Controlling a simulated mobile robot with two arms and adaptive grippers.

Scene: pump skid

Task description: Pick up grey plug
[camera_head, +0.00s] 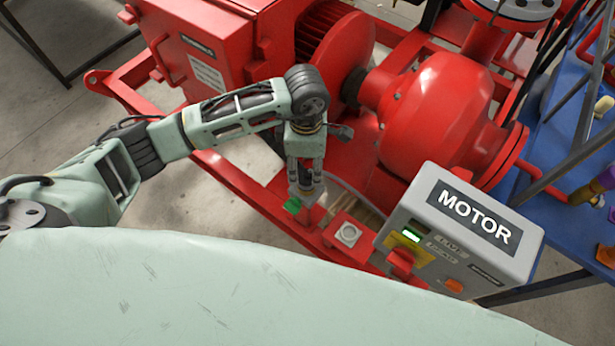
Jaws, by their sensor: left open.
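My left gripper (305,178) points down over the front of the red skid frame and is open. A small grey piece, which looks like the grey plug (306,190), shows at and just below its fingertips. The fingers partly hide it, and I cannot tell whether they touch it. A small green part (292,205) sits beside it at lower left. To the right, a grey square fitting with a round centre (347,234) sits on a red block. My right gripper is out of view.
A grey MOTOR control box (462,228) with a green light and a red switch stands right of the gripper. The red pump (435,110) and red motor housing (205,45) stand behind. A blue table (575,150) with objects is at the right.

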